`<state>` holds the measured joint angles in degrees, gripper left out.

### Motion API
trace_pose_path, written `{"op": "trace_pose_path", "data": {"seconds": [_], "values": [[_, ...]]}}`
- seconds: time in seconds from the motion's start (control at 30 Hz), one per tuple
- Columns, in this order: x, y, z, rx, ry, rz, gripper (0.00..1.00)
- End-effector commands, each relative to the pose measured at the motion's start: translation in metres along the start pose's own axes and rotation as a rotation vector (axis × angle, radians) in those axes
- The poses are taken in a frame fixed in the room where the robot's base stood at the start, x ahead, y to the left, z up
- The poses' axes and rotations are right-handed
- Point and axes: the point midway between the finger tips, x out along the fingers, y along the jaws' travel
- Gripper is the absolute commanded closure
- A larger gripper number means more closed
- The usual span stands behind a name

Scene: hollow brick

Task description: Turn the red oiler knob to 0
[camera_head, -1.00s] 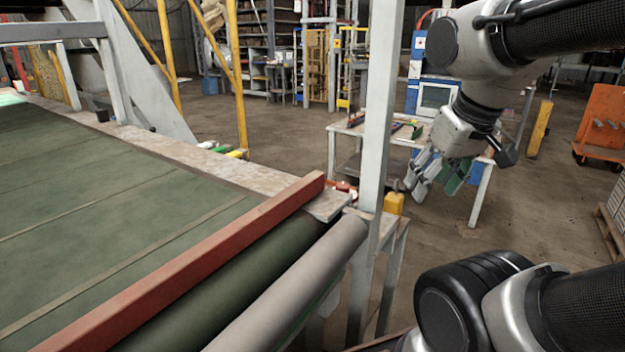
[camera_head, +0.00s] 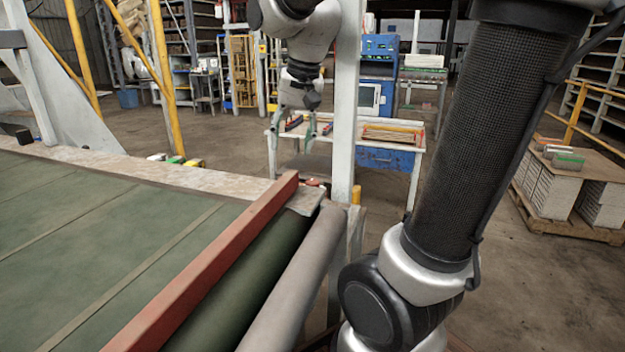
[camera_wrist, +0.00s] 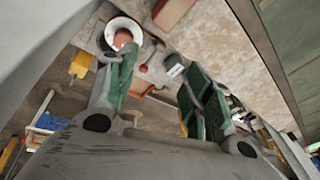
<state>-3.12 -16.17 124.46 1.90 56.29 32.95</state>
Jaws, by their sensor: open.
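A small red part (camera_head: 313,181) shows at the far end of the conveyor, beside the post; its marks are too small to read. In the wrist view, a red round piece sits in a white ring (camera_wrist: 122,38) near the left finger, and a small red knob (camera_wrist: 143,68) lies between the fingers. I cannot tell which of these is the oiler knob. A small white label (camera_wrist: 175,70) is beside the small knob. My gripper (camera_head: 317,138) is open and empty, pointing down above the conveyor end. It also shows in the wrist view (camera_wrist: 160,72).
A grey post (camera_head: 346,100) stands just right of the conveyor end, close to my gripper. A red rail (camera_head: 215,255) runs along the belt's end, beside a grey roller (camera_head: 290,285). A yellow part (camera_head: 355,194) is by the post. A white table (camera_head: 400,150) stands behind.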

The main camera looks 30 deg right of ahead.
Motion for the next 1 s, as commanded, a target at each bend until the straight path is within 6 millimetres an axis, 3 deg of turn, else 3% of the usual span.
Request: {"op": "trace_pose_path", "data": {"seconds": [0.13, 0.33, 0.8, 1.0], "values": [[0.017, 0.008, -0.024, 0.245, -0.058, 0.103, 0.49], [0.034, 0.044, -0.027, 0.510, -0.146, 0.214, 0.49], [0.098, 0.059, -0.013, 0.539, -0.158, 0.227, 0.49], [0.109, 0.061, -0.011, 0.539, -0.156, 0.225, 0.49]]}}
